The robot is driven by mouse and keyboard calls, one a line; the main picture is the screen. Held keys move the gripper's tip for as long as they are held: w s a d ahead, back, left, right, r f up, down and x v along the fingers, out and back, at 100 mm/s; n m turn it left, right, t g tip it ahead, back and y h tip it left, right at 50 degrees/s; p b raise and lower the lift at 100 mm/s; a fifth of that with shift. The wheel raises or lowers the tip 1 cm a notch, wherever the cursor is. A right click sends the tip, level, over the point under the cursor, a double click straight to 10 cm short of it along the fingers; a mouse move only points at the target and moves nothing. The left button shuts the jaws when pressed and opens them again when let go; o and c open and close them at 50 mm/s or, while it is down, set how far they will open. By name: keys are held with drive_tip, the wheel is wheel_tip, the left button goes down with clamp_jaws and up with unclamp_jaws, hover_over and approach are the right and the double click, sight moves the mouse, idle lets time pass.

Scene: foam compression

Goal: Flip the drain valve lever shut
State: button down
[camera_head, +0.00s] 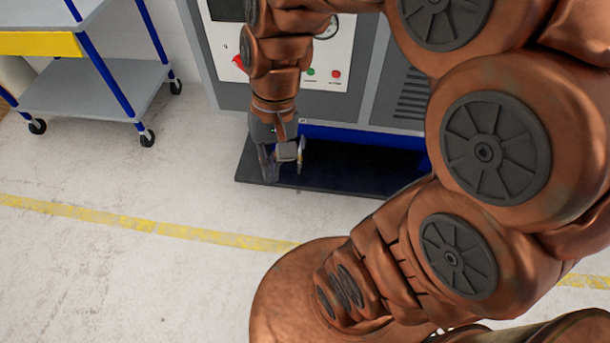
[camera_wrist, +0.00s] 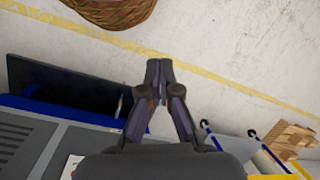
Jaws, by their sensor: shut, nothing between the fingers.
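My gripper (camera_head: 267,176) points down in front of the machine, low over the left part of the dark base plate. In the wrist view its two fingers (camera_wrist: 158,68) are together, with nothing between the tips. A small pale upright piece (camera_head: 301,155), probably the drain valve lever, shows just right of the gripper in the head view. In the wrist view it is a thin light piece (camera_wrist: 120,104) left of the fingers, in front of the machine's blue lower edge, apart from the fingertips. The valve body is not clearly visible, and I cannot tell the lever's setting.
The grey machine (camera_head: 375,107) has a white control panel (camera_head: 335,62) above my gripper. The black base plate (camera_head: 350,175) sticks out onto the floor. A blue-framed cart (camera_head: 95,88) stands at the left. A yellow line (camera_head: 200,234) crosses the open floor.

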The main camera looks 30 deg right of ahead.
sight(299, 170)
drive_tip(key=w+d+f+m+t+y+b, duration=0.1)
drive_tip(key=w+d+f+m+y+b, duration=0.2)
drive_tip(key=w+f+m+b, duration=0.55)
drive_tip(key=w+d+f+m+t+y+b, duration=0.15)
drive_tip(key=w+f+b, duration=0.35)
drive_tip(key=w+f, duration=0.9)
drive_tip(key=w+d+f+m+t+y+b, duration=0.1)
drive_tip(key=w+d+f+m+t+b, duration=0.15)
drive_tip(key=w+d+f+b, duration=0.4)
drive_tip(key=w+d+f+m+t+y+b, duration=0.1)
drive_tip(key=w+d+f+m, duration=0.25)
drive_tip(key=d+f, duration=0.6)
drive_tip(key=s+d+f+m+t+h+b, duration=0.1)
drive_tip(key=d+f+m+b, duration=0.2)
drive_tip(key=d+f, duration=0.3)
drive_tip(key=s+d+f+m+t+h+b, duration=0.1)
drive_tip(key=d+f+m+b, duration=0.2)
drive_tip(key=f, duration=1.1)
drive_tip(key=s+d+f+m+h+b, duration=0.1)
drive_tip(key=d+f+m+b, duration=0.2)
drive_tip(key=d+f, duration=0.6)
wheel_tip(299, 170, down, 2)
drive_tip(key=shift+s+t, duration=0.35)
drive_tip(key=shift+t, duration=0.05)
drive_tip(key=shift+h, duration=0.25)
drive_tip(key=w+a+r+b+x, duration=0.1)
drive_tip(key=b+x, duration=0.4)
drive_tip(key=x, duration=0.7)
drive_tip(key=shift+w+a+r, duration=0.25)
drive_tip(key=shift+w, duration=0.35)
